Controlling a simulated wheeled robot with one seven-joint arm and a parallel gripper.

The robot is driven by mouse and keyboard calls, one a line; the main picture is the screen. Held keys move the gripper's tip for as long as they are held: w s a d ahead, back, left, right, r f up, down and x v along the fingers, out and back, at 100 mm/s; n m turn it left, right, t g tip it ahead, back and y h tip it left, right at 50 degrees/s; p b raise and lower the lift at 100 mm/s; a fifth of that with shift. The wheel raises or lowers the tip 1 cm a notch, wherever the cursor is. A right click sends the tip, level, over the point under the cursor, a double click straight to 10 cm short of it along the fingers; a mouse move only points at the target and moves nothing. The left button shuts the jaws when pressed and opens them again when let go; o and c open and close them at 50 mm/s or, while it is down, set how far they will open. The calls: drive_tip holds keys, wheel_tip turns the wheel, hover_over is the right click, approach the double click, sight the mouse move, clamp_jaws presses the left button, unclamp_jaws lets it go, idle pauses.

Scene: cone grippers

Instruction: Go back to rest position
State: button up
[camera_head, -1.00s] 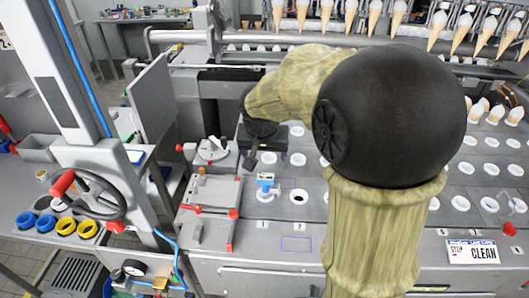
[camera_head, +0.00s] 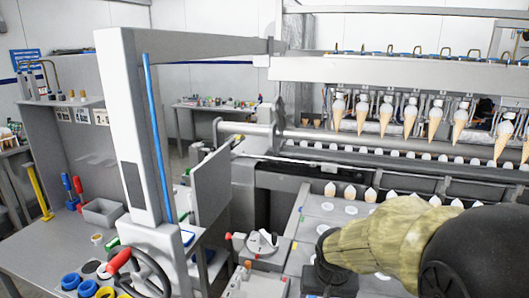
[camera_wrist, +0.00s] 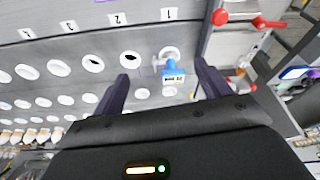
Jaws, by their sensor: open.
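My gripper (camera_wrist: 162,80) is open in the wrist view, with its two dark fingers spread apart. A small blue and white piece (camera_wrist: 172,73) stands at the hole beside label 1 on the grey plate (camera_wrist: 200,20), in the gap between the fingers as seen from the wrist. The fingers do not appear to touch it. In the head view my gripper's black body (camera_head: 330,275) is at the bottom, over the plate, and its fingertips are hidden.
The holed plate has several white rings and ice cream cones (camera_head: 371,194). More cones (camera_head: 410,118) hang from the machine at the back. Left of the plate stand a grey column (camera_head: 135,130), a handwheel (camera_head: 140,270) and a grey bin (camera_head: 103,212). A red-handled clamp (camera_head: 262,243) is near my gripper.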

drive_tip(key=s+f+n, duration=0.1)
drive_tip(key=s+f, duration=0.3)
drive_tip(key=s, duration=0.4)
drive_tip(key=shift+s+d+f+n+g+y, duration=0.25)
drive_tip(key=shift+d+f+n+g+y, duration=0.05)
drive_tip(key=shift+d+n+g, duration=0.15)
